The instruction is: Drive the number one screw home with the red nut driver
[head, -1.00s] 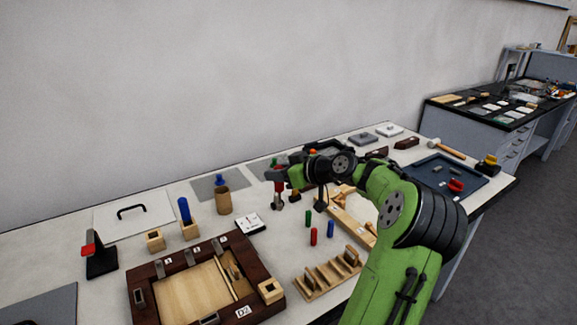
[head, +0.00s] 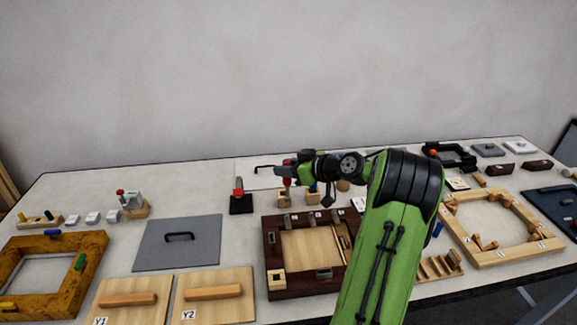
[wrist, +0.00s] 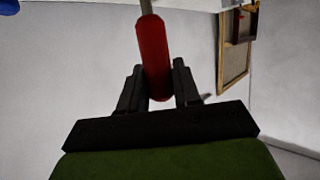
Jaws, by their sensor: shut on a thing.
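My gripper (head: 287,173) is shut on the red nut driver (head: 287,182), above the bench behind the dark wooden frame (head: 274,291). In the wrist view the driver's red handle (wrist: 152,55) is between the two fingers of my gripper (wrist: 158,85), and its pale shaft (wrist: 146,7) runs off the top edge. The dark frame holds a pale panel (head: 305,250) and has several metal clips, including one at the back left (head: 288,221). I cannot make out the number one screw in either view.
A black stand with a red top (head: 240,203) is left of the dark frame. A grey board with a handle (head: 178,250) and an orange-brown frame (head: 90,258) lie further left. A light wooden frame (head: 530,252) lies right. My arm hides part of the bench.

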